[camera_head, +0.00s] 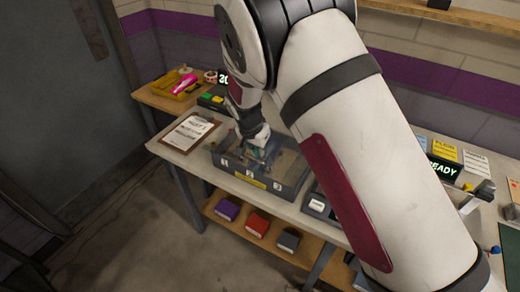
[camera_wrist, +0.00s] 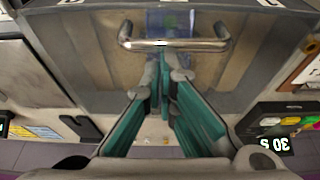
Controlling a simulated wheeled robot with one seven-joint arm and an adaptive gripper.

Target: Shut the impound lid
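The impound is a grey box (camera_head: 243,178) on the table, with numbered spots and a yellow label on its front. In the wrist view a metal bar handle (camera_wrist: 176,45) crosses above its inside, apparently on a clear lid; the lid's exact angle cannot be told. A blue-violet item (camera_wrist: 170,20) shows behind the handle. My gripper (camera_head: 262,150) is over the box. Contact with the handle cannot be told.
A clipboard (camera_head: 189,132) lies left of the box, and a yellow tray (camera_head: 176,84) stands on the back-left side table. A sign reading "READY" (camera_head: 443,169) stands at the right. Purple, red and grey boxes (camera_head: 257,223) sit on the shelf below. My arm hides much of the table's middle.

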